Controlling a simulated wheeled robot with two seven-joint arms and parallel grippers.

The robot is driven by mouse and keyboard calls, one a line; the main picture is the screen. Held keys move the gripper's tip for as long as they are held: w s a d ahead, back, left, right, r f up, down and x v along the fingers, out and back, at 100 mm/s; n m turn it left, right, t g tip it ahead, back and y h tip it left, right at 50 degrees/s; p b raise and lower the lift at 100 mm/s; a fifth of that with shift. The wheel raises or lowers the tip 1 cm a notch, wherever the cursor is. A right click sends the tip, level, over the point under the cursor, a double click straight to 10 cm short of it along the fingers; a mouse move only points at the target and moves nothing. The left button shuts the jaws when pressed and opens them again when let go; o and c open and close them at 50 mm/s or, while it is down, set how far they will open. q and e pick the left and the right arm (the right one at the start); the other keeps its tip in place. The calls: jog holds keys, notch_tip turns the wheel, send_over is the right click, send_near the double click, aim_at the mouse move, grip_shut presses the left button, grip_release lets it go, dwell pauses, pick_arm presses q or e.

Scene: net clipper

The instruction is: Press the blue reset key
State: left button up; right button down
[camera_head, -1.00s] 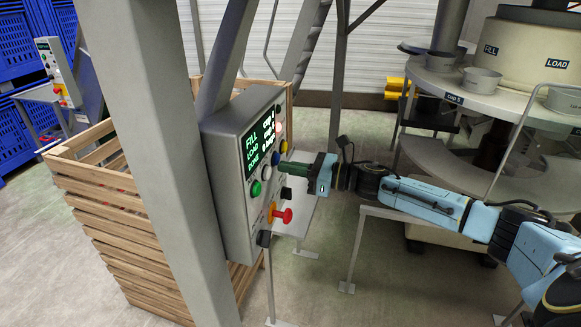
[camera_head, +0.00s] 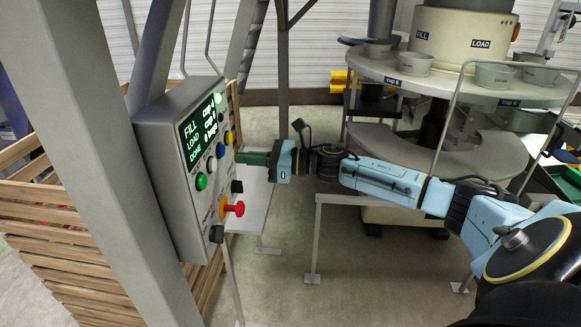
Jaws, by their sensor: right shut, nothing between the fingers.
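The grey control box (camera_head: 160,150) stands at left with a lit screen (camera_head: 203,125) reading FILL, LOAD, DONE. The blue key (camera_head: 220,150) sits on its face, between a yellow key (camera_head: 228,137) and a white key (camera_head: 211,164); a green key (camera_head: 201,181) is lower. My right gripper (camera_head: 240,158) is shut and empty, its dark green fingers pointing left at the box face. The fingertips are just right of the blue key and slightly lower in the picture. A small gap seems to show; contact cannot be told. My left gripper is not in view.
A red knob (camera_head: 235,208) and black knobs (camera_head: 216,233) stick out below the gripper. A grey post (camera_head: 85,130) stands in front of the box. A wooden crate (camera_head: 75,235) is behind it. A round carousel (camera_head: 450,85) with several cups is at right.

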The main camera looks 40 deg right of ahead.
jog(key=b+v, duration=0.2)
jog(key=v, duration=0.8)
jog(key=shift+d, duration=0.1)
dwell(0.6)
